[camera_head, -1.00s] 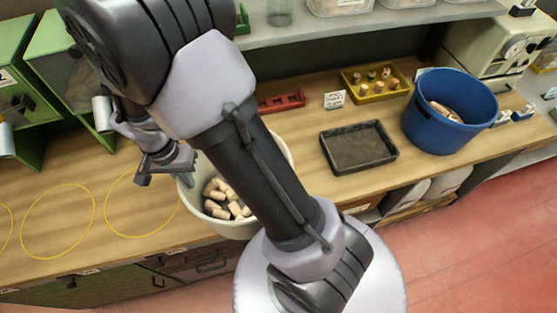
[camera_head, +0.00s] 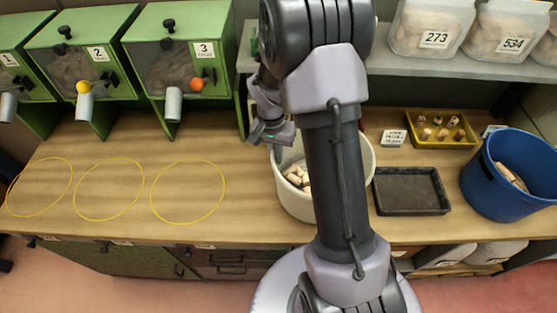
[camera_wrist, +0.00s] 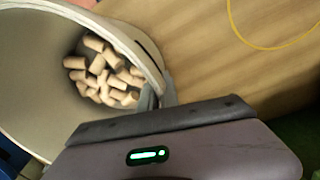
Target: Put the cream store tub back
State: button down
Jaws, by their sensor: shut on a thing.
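The cream tub (camera_head: 294,207) is a round, open, off-white bucket partly filled with cork stoppers (camera_head: 298,177). In the head view it is over the bench, right of the third yellow ring, and my arm hides much of it. My gripper (camera_head: 272,143) is at its left rear rim, shut on the rim. In the wrist view the tub's wall (camera_wrist: 40,105) and its corks (camera_wrist: 105,72) fill the upper left, with the rim at my gripper (camera_wrist: 160,100). I cannot tell whether its base touches the bench.
A black tray (camera_head: 411,190), a yellow box of corks (camera_head: 440,130) and a blue tub (camera_head: 510,178) stand to the right. Green dispensers (camera_head: 185,55) stand at the back left. The yellow rings (camera_head: 188,191) on the bench (camera_head: 245,205) are empty. A shelf (camera_head: 470,65) overhangs the right.

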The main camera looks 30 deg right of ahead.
jog(key=shift+w+d, duration=0.1)
jog(key=shift+d, duration=0.25)
jog(key=shift+f, duration=0.25)
notch_tip(320, 180, down, 3)
jog(key=shift+r+b, duration=0.1)
jog(key=shift+b, duration=0.25)
jog(key=shift+f, duration=0.2)
jog(key=c, duration=1.6)
grip_release()
jog(key=shift+f, duration=0.1)
